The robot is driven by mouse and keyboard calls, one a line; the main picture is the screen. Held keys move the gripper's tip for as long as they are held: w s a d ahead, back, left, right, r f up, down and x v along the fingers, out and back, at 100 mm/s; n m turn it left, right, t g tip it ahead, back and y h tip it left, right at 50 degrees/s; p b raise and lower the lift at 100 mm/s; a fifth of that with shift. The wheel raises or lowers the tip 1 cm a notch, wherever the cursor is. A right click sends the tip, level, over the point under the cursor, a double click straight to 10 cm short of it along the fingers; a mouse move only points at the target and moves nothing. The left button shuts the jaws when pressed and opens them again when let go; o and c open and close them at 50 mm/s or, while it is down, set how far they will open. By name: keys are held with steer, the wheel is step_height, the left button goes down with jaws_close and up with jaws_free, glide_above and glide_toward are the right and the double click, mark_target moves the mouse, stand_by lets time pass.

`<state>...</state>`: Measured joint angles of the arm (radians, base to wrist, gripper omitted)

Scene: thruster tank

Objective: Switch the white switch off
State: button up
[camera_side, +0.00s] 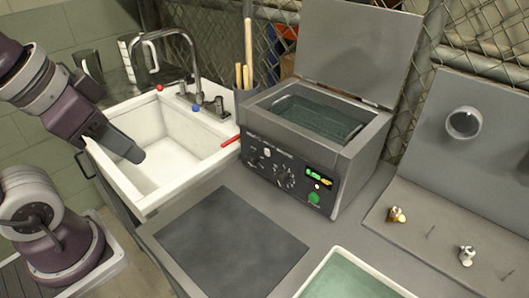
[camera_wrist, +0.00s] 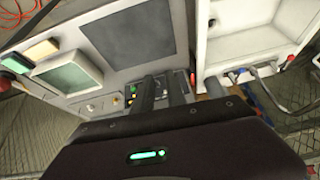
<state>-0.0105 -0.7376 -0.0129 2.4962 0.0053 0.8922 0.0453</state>
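The white switch (camera_side: 267,152) is a small pale rocker on the dark front panel of a grey tank unit (camera_side: 345,165), left of the panel's middle. Its on or off position is too small to tell. My gripper (camera_side: 132,152) hangs over the left part of the sink, well to the left of the panel and not touching it. In the wrist view the dark fingers (camera_wrist: 155,92) cover part of the panel, and the switch cannot be made out there. Nothing is seen in the fingers.
The panel also has knobs, a lit display (camera_side: 319,177) and a green button (camera_side: 314,198). The tank lid (camera_side: 358,50) stands open. A white sink (camera_side: 165,160) with a faucet (camera_side: 190,70) lies left. A dark mat (camera_side: 232,243) lies clear in front.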

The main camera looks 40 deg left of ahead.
mark_target(267, 152)
steer(key=w+m, duration=0.2)
steer(key=m, duration=0.1)
steer(key=w+f+m+y, duration=0.1)
steer(key=w+m, duration=0.1)
steer(key=m, duration=0.1)
steer(key=w+a+m+y, duration=0.1)
steer(key=m, duration=0.3)
steer(key=shift+w+f, duration=0.15)
steer(key=shift+w, duration=0.25)
jaws_close()
steer(key=w+d+f+m+h, duration=0.1)
steer(key=w+m, duration=0.5)
steer(key=m, duration=0.6)
steer(key=w+d+f+m+h, duration=0.1)
steer(key=w+f+m, duration=0.3)
steer(key=m, duration=0.9)
steer(key=shift+w+d+f, duration=0.35)
steer(key=shift+w+d, duration=0.4)
steer(key=shift+w, duration=0.25)
steer(key=w+f, duration=0.8)
steer(key=shift+w, duration=0.15)
